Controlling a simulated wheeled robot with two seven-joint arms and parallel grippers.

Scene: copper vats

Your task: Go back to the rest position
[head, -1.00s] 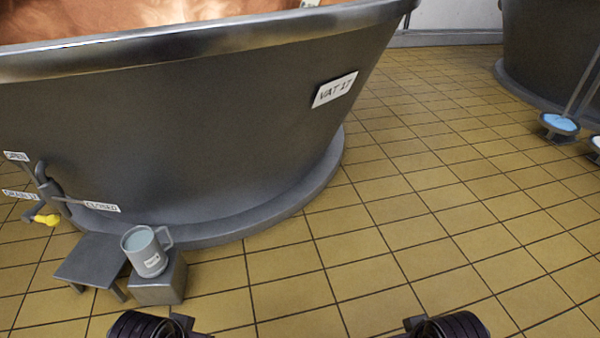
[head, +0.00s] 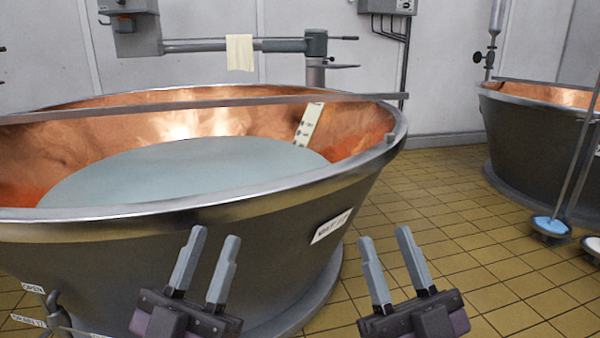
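My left gripper (head: 205,266) is in the lower middle of the head view, raised in front of the vat's grey outer wall. Its two fingers stand apart with nothing between them. My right gripper (head: 388,262) is to its right, in front of the vat's right foot and the tiled floor. Its fingers are also apart and empty. Both grippers point up and away from me, side by side. The large vat (head: 165,236) has a copper inside and holds pale liquid (head: 185,172).
A bar (head: 230,102) lies across the vat, and a measuring strip (head: 309,124) stands inside it. A cloth (head: 240,52) hangs on a pipe behind. A second vat (head: 520,145) and long-handled tools (head: 550,226) stand at right. Yellow tiled floor (head: 430,205) lies clear between the vats.

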